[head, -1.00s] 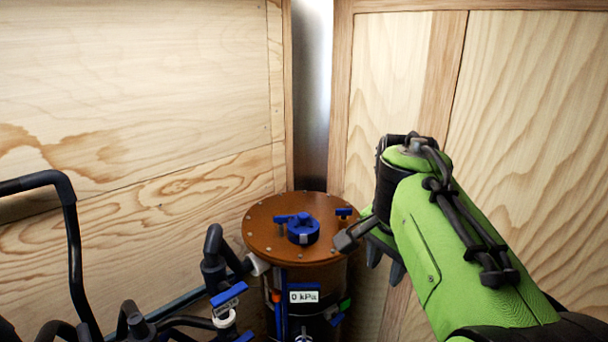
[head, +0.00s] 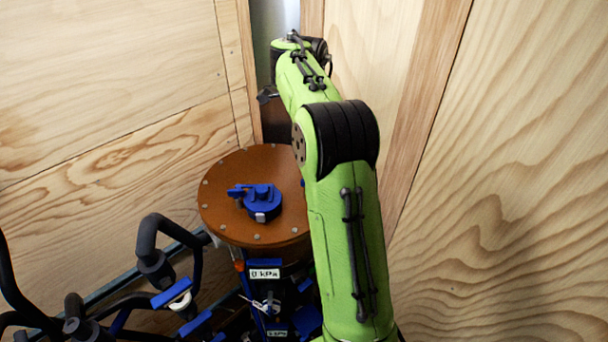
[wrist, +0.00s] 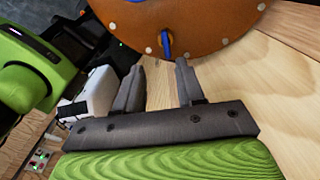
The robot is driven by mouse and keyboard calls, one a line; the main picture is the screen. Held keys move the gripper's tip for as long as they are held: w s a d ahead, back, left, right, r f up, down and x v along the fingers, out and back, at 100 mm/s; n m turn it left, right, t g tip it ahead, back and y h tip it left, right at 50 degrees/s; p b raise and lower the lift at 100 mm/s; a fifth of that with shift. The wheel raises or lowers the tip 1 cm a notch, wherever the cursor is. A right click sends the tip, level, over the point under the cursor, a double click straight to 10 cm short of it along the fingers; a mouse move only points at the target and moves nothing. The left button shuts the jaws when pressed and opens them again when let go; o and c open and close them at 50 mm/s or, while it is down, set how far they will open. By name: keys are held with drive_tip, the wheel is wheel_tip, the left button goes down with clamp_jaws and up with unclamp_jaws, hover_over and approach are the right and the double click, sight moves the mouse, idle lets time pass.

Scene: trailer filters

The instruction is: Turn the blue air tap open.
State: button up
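A round orange-brown lid (head: 225,175) with bolts tops a drum in the corner. A blue fitting with a lever (head: 260,203) sits on the lid. A small blue handle (wrist: 166,42) stands at the lid's edge in the wrist view; in the head view only a sliver of blue (head: 303,183) shows beside my arm. More blue handles (head: 172,293) sit on the pipework; I cannot tell for certain which is the air tap. My gripper (wrist: 160,66) is open and empty, its fingers pointing toward the edge handle, apart from it. In the head view my arm mostly hides the gripper.
Wooden walls (head: 110,70) close in behind and at the right (head: 500,170). Dark bent pipes (head: 150,245) crowd the lower left. A 0 kPa label (head: 265,274) is on the drum's front. A white block (wrist: 92,95) lies left of the fingers.

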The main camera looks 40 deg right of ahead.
drive_tip(key=f, duration=0.2)
drive_tip(key=f+b, duration=0.1)
drive_tip(key=f, duration=0.1)
drive_tip(key=d+f+b, duration=0.1)
drive_tip(key=f, duration=0.1)
drive_tip(key=shift+w+d+f, duration=0.1)
drive_tip(key=shift+w, duration=0.3)
drive_tip(key=f, duration=0.3)
drive_tip(key=f+b, duration=0.1)
drive_tip(key=shift+s+a+f, duration=0.15)
drive_tip(key=shift+a+f, duration=0.1)
drive_tip(key=shift+f, duration=0.15)
drive_tip(key=shift+d+f, duration=0.1)
clamp_jaws()
